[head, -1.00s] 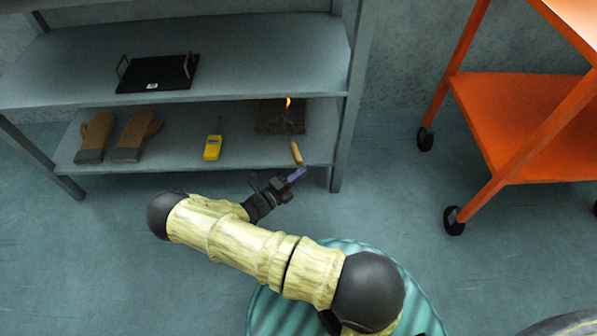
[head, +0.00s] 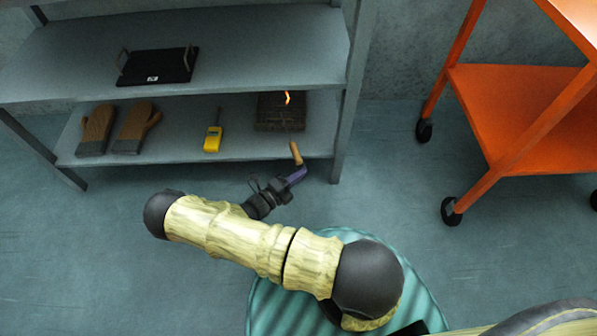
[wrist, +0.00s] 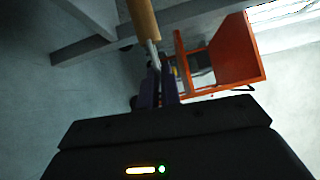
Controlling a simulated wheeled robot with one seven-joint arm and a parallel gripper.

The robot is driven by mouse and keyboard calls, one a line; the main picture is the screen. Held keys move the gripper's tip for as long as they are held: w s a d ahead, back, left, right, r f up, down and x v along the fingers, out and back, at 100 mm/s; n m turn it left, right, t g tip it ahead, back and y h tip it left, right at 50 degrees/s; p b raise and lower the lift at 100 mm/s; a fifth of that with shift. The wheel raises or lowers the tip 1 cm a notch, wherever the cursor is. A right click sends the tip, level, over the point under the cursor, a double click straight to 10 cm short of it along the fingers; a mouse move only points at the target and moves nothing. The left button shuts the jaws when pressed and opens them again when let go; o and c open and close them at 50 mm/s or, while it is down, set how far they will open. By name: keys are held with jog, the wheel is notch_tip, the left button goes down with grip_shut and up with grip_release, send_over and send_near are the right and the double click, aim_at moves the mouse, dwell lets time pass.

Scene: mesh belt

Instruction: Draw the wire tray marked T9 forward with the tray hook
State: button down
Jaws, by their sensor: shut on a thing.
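My gripper (head: 293,178) is just in front of the lower shelf's edge, its purple fingers shut on a slim tool, apparently the tray hook. The tool's tan wooden handle (head: 296,152) points up toward the shelf. In the wrist view the handle (wrist: 143,18) and a thin metal shank run down to the fingers (wrist: 158,88). No hooked end shows clearly. A dark, mesh-like flat tray (head: 280,118) lies on the lower shelf beyond the handle, with a bright orange flame-like spot on it. I cannot read T9 on it.
A black tray (head: 158,66) with two end handles and a small white label is on the shelf above. Brown mitts (head: 135,128) and a yellow device (head: 213,139) lie left on the lower shelf (head: 180,145). An orange wheeled cart (head: 530,110) stands right. Floor between is clear.

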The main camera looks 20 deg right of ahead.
jog(key=shift+s+a+p, duration=1.2)
jog(key=shift+s+p, duration=0.1)
jog(key=shift+s, duration=2.4)
jog(key=w, duration=0.1)
jog(key=w+d, duration=0.1)
jog(key=w, duration=0.1)
jog(key=w+b, duration=0.1)
jog(key=w, duration=0.1)
jog(key=shift+w+d, duration=0.15)
jog(key=shift+d, duration=0.2)
jog(key=shift+r, duration=0.1)
notch_tip(320, 180, up, 8)
jog(key=p, duration=0.7)
jog(key=shift+r, duration=0.2)
dwell(0.6)
dwell(0.3)
